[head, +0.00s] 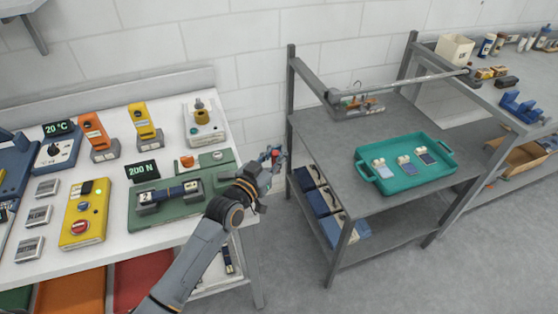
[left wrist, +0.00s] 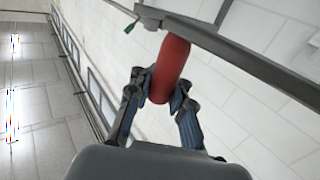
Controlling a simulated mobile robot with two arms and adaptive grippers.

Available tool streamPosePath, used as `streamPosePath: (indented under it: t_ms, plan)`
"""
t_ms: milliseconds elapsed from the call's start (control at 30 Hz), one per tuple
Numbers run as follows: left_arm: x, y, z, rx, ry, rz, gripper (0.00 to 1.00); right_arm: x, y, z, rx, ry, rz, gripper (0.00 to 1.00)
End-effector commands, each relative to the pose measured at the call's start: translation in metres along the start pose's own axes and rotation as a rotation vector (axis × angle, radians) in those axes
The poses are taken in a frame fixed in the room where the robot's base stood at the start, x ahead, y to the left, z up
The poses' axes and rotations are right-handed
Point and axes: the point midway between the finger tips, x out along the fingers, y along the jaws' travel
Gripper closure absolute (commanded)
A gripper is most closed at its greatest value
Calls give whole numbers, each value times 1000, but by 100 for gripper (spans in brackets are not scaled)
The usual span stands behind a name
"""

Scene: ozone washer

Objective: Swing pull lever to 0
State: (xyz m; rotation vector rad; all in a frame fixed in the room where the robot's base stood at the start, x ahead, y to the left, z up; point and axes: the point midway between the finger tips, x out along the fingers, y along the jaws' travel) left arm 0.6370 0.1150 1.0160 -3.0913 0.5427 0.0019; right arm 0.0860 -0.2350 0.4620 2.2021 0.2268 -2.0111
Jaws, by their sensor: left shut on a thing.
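The pull tester with the green base (head: 158,217) stands at the right end of the white table. Its display (head: 142,171) reads 200 N. My left gripper (head: 270,160) is just off the table's right edge, beside the tester. A small red part of the lever handle (head: 275,151) shows at its fingertips. In the left wrist view the red handle (left wrist: 171,65) sits between the fingers of the left gripper (left wrist: 158,92), which is shut on it. A grey bar (left wrist: 240,50) runs past the handle's upper end. In the head view my gripper and arm hide most of the lever. My right gripper is not in view.
A grey shelf rack (head: 330,140) with a teal tray (head: 375,178) stands to the right, across a floor gap. A yellow box (head: 84,212) with a red button and other devices crowd the white table (head: 125,245). Coloured bins (head: 72,291) sit below.

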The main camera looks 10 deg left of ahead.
Motion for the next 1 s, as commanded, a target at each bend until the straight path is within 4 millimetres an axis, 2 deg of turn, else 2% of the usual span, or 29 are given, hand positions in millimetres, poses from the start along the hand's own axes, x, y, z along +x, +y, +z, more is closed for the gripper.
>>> streamPosePath:
  t_ms: [33, 300, 833, 867, 1000]
  plan:
    - [3, -10, -1, 11, 5, -10, 100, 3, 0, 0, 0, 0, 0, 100]
    - [12, -20, -1, 10, 3, -10, 100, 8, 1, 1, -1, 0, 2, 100]
    - [13, -23, 1, 9, -2, -10, 100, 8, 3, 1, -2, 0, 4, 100]
    - [13, -23, 1, 9, -2, -10, 83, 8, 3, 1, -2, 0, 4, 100]
    - [13, -22, 1, 8, -2, -8, 56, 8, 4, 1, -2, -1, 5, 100]
